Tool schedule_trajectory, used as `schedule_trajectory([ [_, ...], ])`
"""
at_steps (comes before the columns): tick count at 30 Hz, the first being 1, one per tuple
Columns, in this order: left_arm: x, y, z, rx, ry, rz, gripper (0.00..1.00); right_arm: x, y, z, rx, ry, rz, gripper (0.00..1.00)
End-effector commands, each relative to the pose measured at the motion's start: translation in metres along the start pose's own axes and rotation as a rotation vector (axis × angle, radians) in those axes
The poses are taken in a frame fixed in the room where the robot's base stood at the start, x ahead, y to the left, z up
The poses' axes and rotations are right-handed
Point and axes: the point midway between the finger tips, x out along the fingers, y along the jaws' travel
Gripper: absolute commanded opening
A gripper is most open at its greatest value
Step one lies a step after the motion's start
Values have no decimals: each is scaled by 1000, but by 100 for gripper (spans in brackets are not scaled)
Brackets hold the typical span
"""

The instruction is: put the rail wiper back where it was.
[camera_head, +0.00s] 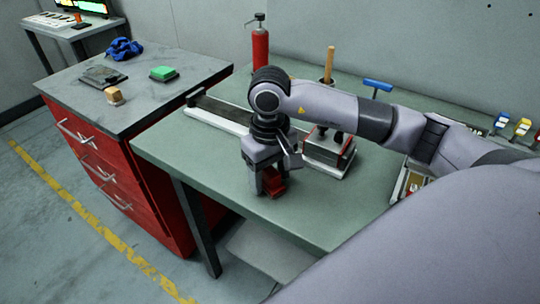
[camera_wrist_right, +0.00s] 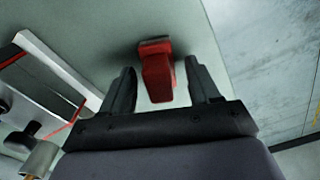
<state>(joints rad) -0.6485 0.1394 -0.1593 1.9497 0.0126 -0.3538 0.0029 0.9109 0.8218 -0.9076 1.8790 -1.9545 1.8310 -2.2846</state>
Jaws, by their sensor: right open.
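A small red tool with a dark edge, which looks like the rail wiper (camera_head: 277,184), is on the green table near its front edge. It also shows in the right wrist view (camera_wrist_right: 157,76), between the two fingers with a gap on either side. My right gripper (camera_head: 268,186) points down over it and is open. The fingers partly hide the tool in the head view. A long dark rail with a pale edge (camera_head: 219,113) lies on the table to the left, partly behind my right arm. My left gripper is not in view.
A block-like fixture with black knobs (camera_head: 328,155) stands right of my right gripper. A red bottle (camera_head: 260,48), a wooden handle (camera_head: 329,64) and a blue T-handle (camera_head: 377,86) stand behind. The left cabinet top holds a green block (camera_head: 163,73). The table's front left is clear.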

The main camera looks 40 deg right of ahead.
Motion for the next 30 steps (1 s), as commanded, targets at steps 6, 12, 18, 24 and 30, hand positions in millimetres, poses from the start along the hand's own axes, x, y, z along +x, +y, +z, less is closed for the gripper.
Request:
schedule_trajectory([
  [6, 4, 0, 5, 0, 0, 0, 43, -37, 0, -2, 0, 8, 0, 61],
  [12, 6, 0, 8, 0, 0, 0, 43, -78, 0, -1, 1, 8, 0, 61],
  [18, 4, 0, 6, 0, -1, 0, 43, -104, 0, 0, 0, 4, 1, 61],
  [24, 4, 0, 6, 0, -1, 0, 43, -113, 0, 0, 0, 1, 0, 61],
  [30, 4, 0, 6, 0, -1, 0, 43, -114, 0, 0, 0, 1, 0, 61],
])
